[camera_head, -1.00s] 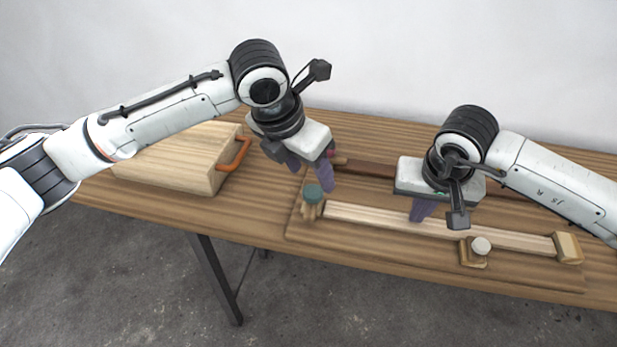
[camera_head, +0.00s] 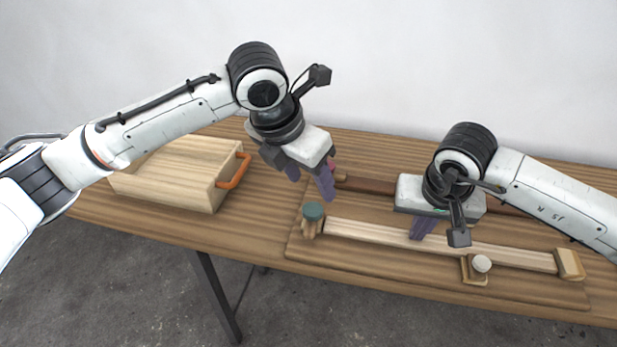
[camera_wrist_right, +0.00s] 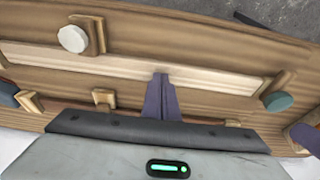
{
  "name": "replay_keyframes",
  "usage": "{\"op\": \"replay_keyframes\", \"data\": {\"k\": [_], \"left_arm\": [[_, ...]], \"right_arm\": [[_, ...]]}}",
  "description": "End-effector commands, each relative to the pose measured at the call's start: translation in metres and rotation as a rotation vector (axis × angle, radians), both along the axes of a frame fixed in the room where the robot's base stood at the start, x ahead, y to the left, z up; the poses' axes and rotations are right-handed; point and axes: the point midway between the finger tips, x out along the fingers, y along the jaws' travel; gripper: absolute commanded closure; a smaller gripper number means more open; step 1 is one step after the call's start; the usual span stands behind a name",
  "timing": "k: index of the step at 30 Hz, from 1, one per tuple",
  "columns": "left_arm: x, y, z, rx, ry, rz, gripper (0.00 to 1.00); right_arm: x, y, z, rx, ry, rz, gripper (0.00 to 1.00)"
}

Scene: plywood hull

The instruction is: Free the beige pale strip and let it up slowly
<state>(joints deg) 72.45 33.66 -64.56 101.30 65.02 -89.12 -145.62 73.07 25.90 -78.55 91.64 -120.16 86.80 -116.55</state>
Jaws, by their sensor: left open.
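The pale beige strip (camera_head: 380,233) lies along the board, its right end at a wooden end block (camera_head: 569,264). A green-topped wooden catch (camera_head: 313,213) stands at its left end. A white-knobbed catch (camera_head: 480,265) stands at its front edge toward the right. My right gripper (camera_head: 422,236) has its fingers together at the strip's middle. In the right wrist view its fingertips (camera_wrist_right: 161,76) overlap the strip (camera_wrist_right: 112,62); whether they press on it I cannot tell. My left gripper (camera_head: 311,186) is open and empty, above and behind the green-topped catch.
A dark brown strip (camera_head: 372,186) lies behind the pale one, with a red knob (camera_head: 331,164) at its left end, partly behind my left finger. A wooden box (camera_head: 180,175) with an orange handle stands at left. Table between box and board is clear.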

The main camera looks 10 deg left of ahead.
Motion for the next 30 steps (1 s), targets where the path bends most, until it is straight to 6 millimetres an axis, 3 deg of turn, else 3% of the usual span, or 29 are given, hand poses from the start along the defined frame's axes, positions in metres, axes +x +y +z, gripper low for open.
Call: {"op": "replay_keyframes", "data": {"k": [30], "left_arm": [[0.0, 0.0, 0.01, 0.0, 0.0, 0.0, 0.46]], "right_arm": [[0.002, 0.0, 0.029, 0.003, -0.008, -0.001, 1.0]]}}
